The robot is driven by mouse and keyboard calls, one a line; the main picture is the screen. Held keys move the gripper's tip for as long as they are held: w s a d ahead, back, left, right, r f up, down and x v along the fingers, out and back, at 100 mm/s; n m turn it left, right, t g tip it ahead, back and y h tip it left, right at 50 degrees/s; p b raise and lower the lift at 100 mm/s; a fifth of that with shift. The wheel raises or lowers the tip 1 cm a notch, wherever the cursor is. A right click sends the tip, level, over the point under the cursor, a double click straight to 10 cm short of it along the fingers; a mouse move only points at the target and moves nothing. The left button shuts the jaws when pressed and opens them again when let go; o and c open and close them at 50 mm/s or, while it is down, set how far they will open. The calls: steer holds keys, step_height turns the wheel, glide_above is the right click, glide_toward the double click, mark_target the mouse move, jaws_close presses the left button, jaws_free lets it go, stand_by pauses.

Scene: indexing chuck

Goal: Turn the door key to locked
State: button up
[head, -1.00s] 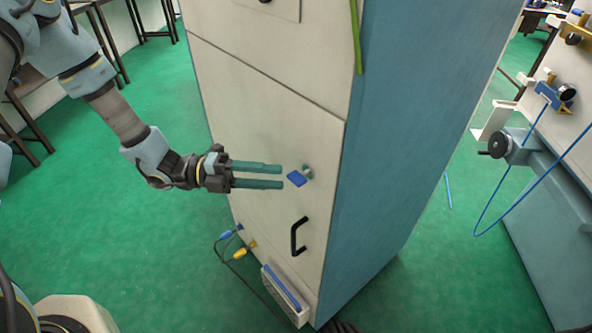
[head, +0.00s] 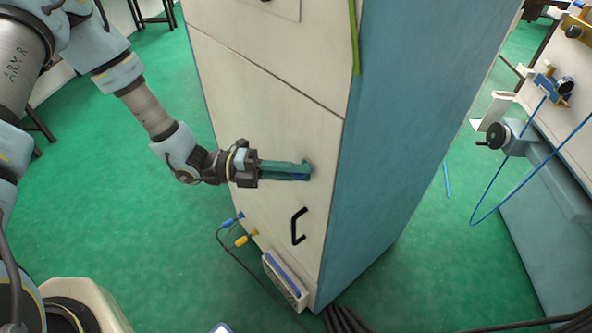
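The door key (head: 308,167) sits in the cream front door of the tall cabinet (head: 265,110). Only a small green-grey part of it shows beyond my fingertips. My gripper (head: 304,171) reaches in from the left, with its teal fingers at the key. The fingers look close together, one nearly in front of the other. From this angle I cannot tell whether they touch or grip the key. The blue tag by the key is almost wholly hidden behind the fingers.
A black door handle (head: 298,226) is below the key. Blue and yellow plugs (head: 245,239) with a cable stick out at the lower left. A vent box (head: 285,281) is at the bottom. A blue machine with a handwheel (head: 498,134) stands at the right.

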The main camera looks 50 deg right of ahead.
jaws_close()
